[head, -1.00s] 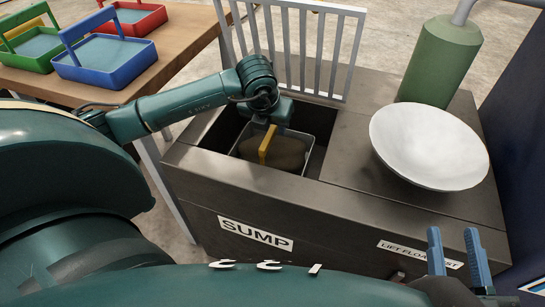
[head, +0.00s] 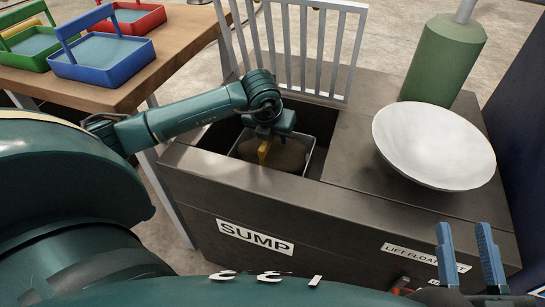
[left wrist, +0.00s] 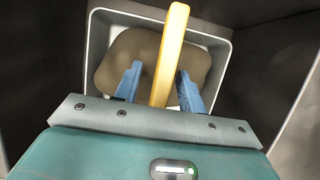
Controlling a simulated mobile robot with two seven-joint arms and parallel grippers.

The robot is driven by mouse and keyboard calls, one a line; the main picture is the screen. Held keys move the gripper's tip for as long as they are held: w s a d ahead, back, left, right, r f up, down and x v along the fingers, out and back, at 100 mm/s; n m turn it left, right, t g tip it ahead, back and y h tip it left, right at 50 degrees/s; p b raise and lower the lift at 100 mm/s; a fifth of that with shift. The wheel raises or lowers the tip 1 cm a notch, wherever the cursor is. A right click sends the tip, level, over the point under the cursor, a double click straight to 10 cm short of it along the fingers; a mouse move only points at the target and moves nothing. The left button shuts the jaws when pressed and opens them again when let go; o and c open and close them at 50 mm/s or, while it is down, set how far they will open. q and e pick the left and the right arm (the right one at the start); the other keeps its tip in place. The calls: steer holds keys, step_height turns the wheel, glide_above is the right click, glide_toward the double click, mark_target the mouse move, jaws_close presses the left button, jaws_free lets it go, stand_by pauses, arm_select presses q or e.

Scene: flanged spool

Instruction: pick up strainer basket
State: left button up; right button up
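The strainer basket (head: 309,158) sits inside the open sump bay. It is a pale square-rimmed basket with a brown mass in it and a yellow handle (head: 264,152) across the top. In the left wrist view the basket (left wrist: 224,48) lies below the gripper and its yellow handle (left wrist: 170,52) runs between the fingers. My left gripper (left wrist: 160,85) is open, one blue finger on each side of the handle, with gaps visible. In the head view its fingertips are mostly hidden by the wrist. My right gripper (head: 467,250) is open and empty at the lower right.
The dark sump box (head: 190,172) walls in the basket closely. A white bowl-shaped dish (head: 435,145) and a green cylinder (head: 443,60) stand on its right side. A grey rack (head: 300,45) rises behind. Blue, red and green trays stand on a wooden table (head: 185,50) at upper left.

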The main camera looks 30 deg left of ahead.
arm_select(q)
jaws_close()
stand_by(0.5)
